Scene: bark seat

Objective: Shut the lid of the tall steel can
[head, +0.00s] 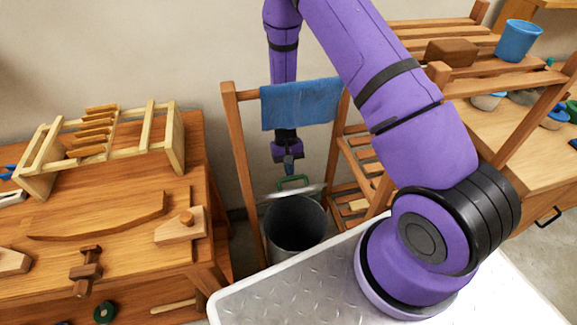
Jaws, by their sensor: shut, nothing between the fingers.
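The tall steel can (294,232) stands on the floor between the workbench and the slatted shelves. Its dark inside shows, so it is open. Its lid (291,193) stands raised at the back of the rim, seen nearly edge-on, with a green handle (293,181) on it. My gripper (289,168) points down just above and behind the green handle, below the blue towel. It is shut with nothing in it. I cannot tell whether the fingertips touch the lid or handle.
A blue towel (300,103) hangs on a wooden rack (242,150) around my forearm and the can. A workbench (105,215) with wooden tools stands at left. Slatted shelves (365,165) stand at right, with a blue bucket (517,41) on top. My metal deck is in front.

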